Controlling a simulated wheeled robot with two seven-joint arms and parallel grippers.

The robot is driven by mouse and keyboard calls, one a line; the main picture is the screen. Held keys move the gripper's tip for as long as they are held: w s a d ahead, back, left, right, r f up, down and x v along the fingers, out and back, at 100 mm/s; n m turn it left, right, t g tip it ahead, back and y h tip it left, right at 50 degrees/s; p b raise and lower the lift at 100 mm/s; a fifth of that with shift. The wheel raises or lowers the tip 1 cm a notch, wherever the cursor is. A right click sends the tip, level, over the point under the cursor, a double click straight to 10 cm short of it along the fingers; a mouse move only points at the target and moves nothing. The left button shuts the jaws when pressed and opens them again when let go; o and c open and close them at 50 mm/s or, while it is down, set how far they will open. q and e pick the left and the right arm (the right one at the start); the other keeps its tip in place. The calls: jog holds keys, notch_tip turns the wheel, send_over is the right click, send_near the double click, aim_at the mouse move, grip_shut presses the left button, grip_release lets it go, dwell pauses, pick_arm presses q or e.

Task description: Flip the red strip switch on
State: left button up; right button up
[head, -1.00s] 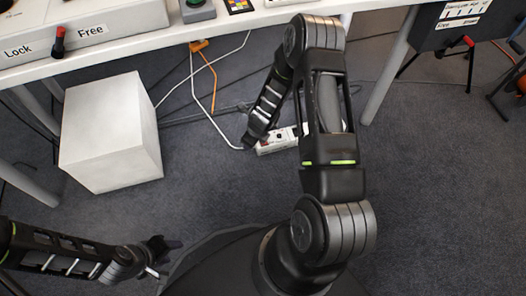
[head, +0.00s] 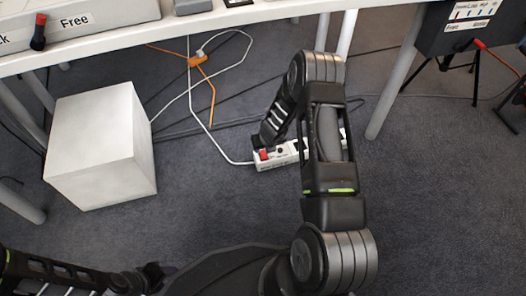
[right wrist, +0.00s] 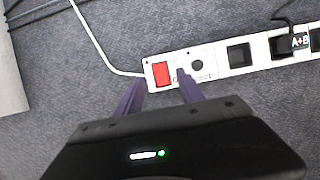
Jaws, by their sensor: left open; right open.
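A white power strip (head: 285,158) lies on the carpet under the table edge. Its red switch (head: 264,155) is at the left end. In the right wrist view the red switch (right wrist: 160,73) faces the camera on the strip (right wrist: 216,60). My right gripper (head: 261,142) is over the strip's left end. In the wrist view its purple fingers are open, with the switch appearing between their tips and nothing gripped. Whether the tips touch the strip I cannot tell. My arm hides part of the strip. My left gripper (head: 156,274) is open and empty at the lower left.
A white cube (head: 98,148) stands on the floor at left. A white table (head: 200,38) spans the top, with a leg (head: 388,85) right of my arm. White and orange cables lie behind the strip. A plug labelled A+B (right wrist: 300,41) is near the strip's right end.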

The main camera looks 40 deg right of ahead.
aim_at(262, 151)
jog(key=b+x, duration=0.1)
jog(key=x, duration=0.3)
jog(key=shift+f+b, duration=0.3)
jog(key=shift+b, duration=0.1)
jog(key=shift+w+f, duration=0.3)
jog(key=shift+f, duration=0.1)
grip_shut()
